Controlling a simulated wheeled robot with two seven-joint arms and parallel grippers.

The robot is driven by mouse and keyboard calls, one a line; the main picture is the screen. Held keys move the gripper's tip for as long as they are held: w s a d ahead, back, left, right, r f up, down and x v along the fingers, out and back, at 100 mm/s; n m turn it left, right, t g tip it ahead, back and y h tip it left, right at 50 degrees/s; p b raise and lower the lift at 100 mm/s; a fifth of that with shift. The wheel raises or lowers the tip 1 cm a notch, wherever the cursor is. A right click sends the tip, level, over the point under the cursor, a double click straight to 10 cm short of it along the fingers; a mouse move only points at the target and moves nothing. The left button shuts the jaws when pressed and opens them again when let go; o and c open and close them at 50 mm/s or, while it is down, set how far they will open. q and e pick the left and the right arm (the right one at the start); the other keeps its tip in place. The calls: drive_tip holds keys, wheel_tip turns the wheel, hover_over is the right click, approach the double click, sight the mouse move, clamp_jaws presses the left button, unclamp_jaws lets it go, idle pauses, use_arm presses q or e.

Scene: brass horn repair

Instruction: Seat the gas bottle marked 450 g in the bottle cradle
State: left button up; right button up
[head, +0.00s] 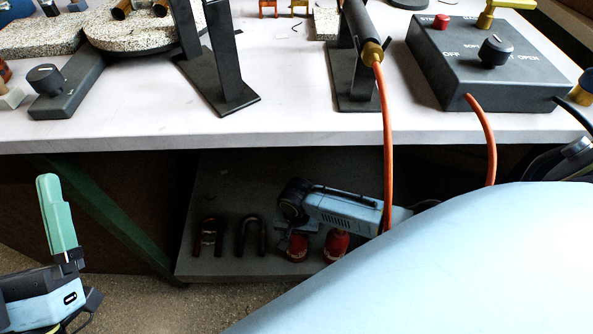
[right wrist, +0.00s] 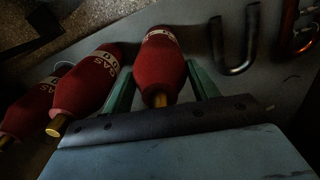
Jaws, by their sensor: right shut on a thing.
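Three red gas bottles with brass necks show in the right wrist view: one between my green fingers (right wrist: 158,60), one beside it (right wrist: 90,80) and one at the left edge (right wrist: 30,108). Their labels read GAS, but I cannot read the weights. My right gripper (right wrist: 160,88) is shut on the nearest bottle to the hooks; in the head view that bottle (head: 298,247) is on the lower shelf under the gripper, with another bottle (head: 336,246) to its right. My left gripper (head: 58,215) is at lower left, its jaw gap hidden. I cannot identify the bottle cradle.
The lower shelf (head: 225,180) lies under the white bench top (head: 300,132). Two U-shaped pieces (head: 208,238) (head: 250,238) are left of the bottles. An orange hose (head: 387,150) hangs before the shelf. Dark stands (head: 225,85) and a control box (head: 450,75) are on the bench.

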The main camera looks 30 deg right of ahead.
clamp_jaws()
use_arm(q)
drive_tip(key=shift+w, duration=0.1)
use_arm(e)
drive_tip(key=shift+r, duration=0.25)
drive_tip(key=shift+r+p, duration=0.7)
drive_tip(key=shift+r, duration=0.05)
use_arm(q)
wheel_tip(320, 180, down, 11)
drive_tip(key=w+a+g+y+p, duration=0.1)
drive_tip(key=w+g+y+p, duration=0.15)
drive_tip(key=g, duration=0.65)
use_arm(e)
wheel_tip(320, 180, up, 4)
wheel_tip(320, 180, up, 4)
drive_tip(key=p, duration=0.2)
drive_tip(key=shift+f+p, duration=0.15)
drive_tip(key=shift+p, duration=0.15)
drive_tip(key=shift+r, duration=0.2)
use_arm(q)
drive_tip(key=s+a+f+g+y, duration=0.3)
drive_tip(key=s+a+f+g, duration=0.1)
drive_tip(key=s+f+g, duration=0.3)
wheel_tip(320, 180, down, 3)
drive_tip(key=shift+s+r+n, duration=0.2)
drive_tip(key=shift+n, duration=0.1)
